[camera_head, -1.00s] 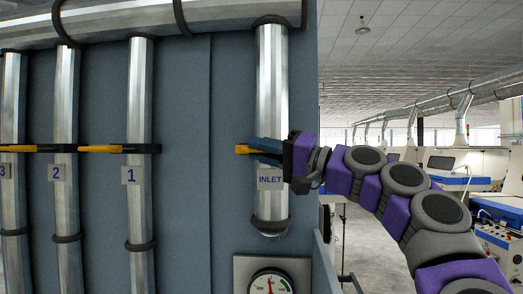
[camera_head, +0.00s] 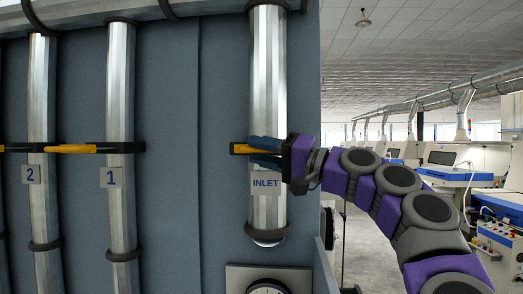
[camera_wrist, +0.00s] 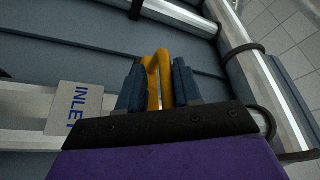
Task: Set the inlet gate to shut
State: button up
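The inlet gate is on the upright metal pipe (camera_head: 268,75) with the INLET label (camera_head: 265,183). Its yellow handle (camera_head: 239,149) sticks out to the left, across the pipe, in the head view. My gripper (camera_head: 264,151) is at the handle from the right, in front of the pipe just above the label. In the wrist view the yellow handle (camera_wrist: 165,70) is a loop between my two blue fingers (camera_wrist: 158,88), which appear to touch it on both sides. The gate's inside and the handle's pivot are hidden.
Pipes 1 (camera_head: 120,80) and 2 (camera_head: 42,90) stand at left, with yellow-and-black handles (camera_head: 70,149) lying crosswise. A gauge (camera_head: 267,288) is below the inlet pipe, partly cut off. Machines (camera_head: 500,215) and open floor are at right, beyond the panel's edge.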

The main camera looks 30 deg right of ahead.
jog(key=shift+o, duration=0.3)
jog(key=shift+r, duration=0.15)
jog(key=shift+s, duration=0.1)
jog(key=b+v, duration=0.2)
jog(key=v, duration=1.5)
jog(key=shift+d+f+b, duration=0.2)
jog(key=shift+f+b, duration=0.05)
jog(key=shift+b, duration=0.15)
